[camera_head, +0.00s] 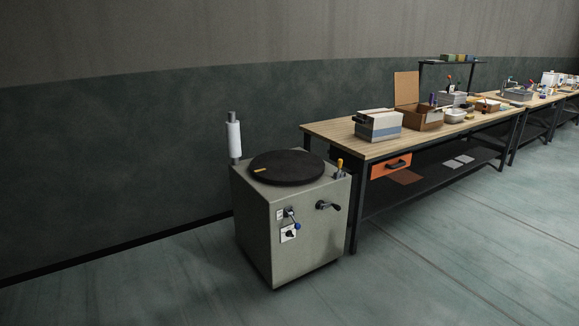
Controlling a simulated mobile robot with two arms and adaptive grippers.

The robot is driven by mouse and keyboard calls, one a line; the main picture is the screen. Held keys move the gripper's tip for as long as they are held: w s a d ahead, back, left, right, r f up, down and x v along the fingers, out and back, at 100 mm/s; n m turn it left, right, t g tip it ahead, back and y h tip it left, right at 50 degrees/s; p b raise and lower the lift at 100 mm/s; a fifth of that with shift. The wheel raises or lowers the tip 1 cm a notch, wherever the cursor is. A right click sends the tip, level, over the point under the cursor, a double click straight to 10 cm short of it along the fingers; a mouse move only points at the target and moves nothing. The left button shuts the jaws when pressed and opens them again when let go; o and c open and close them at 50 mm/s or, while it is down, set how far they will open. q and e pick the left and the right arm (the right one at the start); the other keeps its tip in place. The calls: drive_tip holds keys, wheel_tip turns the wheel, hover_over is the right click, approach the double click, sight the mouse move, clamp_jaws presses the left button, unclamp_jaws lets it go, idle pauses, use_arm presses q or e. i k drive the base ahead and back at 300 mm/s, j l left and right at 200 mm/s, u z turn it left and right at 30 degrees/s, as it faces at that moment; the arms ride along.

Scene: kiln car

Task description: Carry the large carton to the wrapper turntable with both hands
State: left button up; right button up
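The wrapper turntable is a grey-green cabinet (262,225) with a round black plate (287,167) on top. A small yellow mark lies on the plate's left part, and the plate carries nothing. A white roll (234,139) stands upright on a post at the cabinet's back left corner. No large carton can be made out for certain; an open brown box (423,120) with a raised flap stands on the workbench to the right. Neither of my grippers is in view.
A long wooden workbench (345,135) runs from beside the turntable to the far right, with a grey-blue box (379,125), a white bowl (455,116) and an orange drawer (391,165). A dark wall (110,150) is behind. The floor (440,270) in front is clear.

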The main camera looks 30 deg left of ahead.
sight(288, 163)
drive_tip(key=i+l+z, duration=0.2)
drive_tip(key=i, duration=0.45)
drive_tip(key=i+l+z, duration=0.15)
drive_tip(key=i, duration=2.1)
drive_tip(key=i+l+u, duration=0.1)
drive_tip(key=i+u, duration=0.4)
drive_tip(key=i+l+u, duration=0.3)
drive_tip(key=i+u, duration=0.15)
drive_tip(key=i+l+u, duration=0.5)
drive_tip(key=k+j, duration=0.1)
